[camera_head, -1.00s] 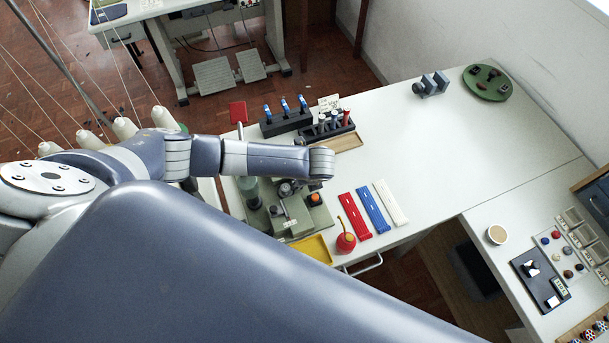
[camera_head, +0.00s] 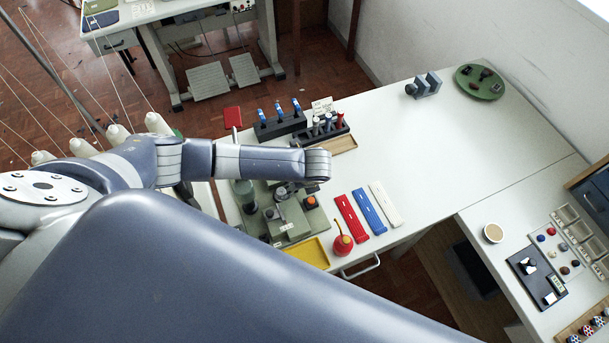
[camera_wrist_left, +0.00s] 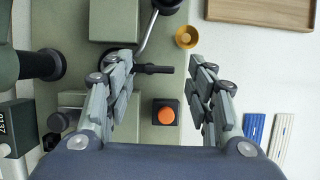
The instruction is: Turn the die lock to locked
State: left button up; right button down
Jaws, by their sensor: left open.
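The green buttonhole machine (camera_head: 322,222) stands on the white table, partly hidden under my left wrist in the head view. In the left wrist view, my left gripper (camera_wrist_left: 162,66) is open over the machine, its fingers apart and pointing down at it. A black lever handle (camera_wrist_left: 152,69) lies between the fingertips, nearer the left finger. I cannot tell whether they touch. A bent metal rod (camera_wrist_left: 148,35) runs above it. I cannot tell for sure which part is the die lock or how it is set. An orange button (camera_wrist_left: 166,115) sits on a black box, also in the head view (camera_head: 310,201).
A yellow-orange knob (camera_wrist_left: 187,38) is beside the right finger. A wooden tray (camera_wrist_left: 265,10) is beyond the machine. The table's middle is clear.

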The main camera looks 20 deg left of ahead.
pick_arm(q)
jog(key=v, duration=1)
jog(key=shift+r, duration=0.1)
jog(key=shift+s+d, duration=0.1)
